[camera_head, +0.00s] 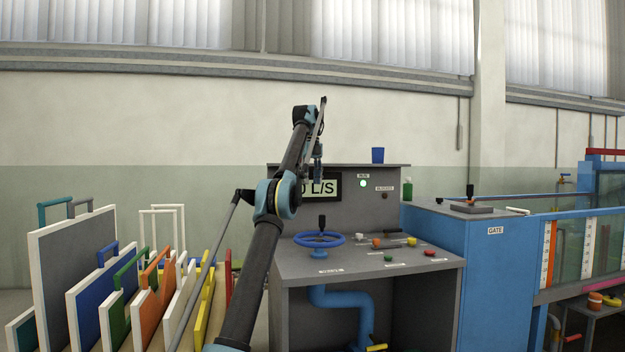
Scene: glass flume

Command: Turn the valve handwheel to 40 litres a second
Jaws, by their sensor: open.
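The blue valve handwheel (320,239) lies flat on the grey console's desk top, with a dark upright knob standing over it. A display (325,187) on the console's back panel shows "0 L/S"; my arm covers its left part, so any leading digit is hidden. My gripper (318,180) hangs downward in front of the display, above the handwheel and apart from it. It is small in view, open and holds nothing visible.
The console desk (345,262) also carries several small coloured items and buttons. A green lamp (363,183) glows on the back panel. A blue cup (377,155) stands on its top. Framed panels (75,265) stand at left; the blue flume cabinet (480,265) stands at right.

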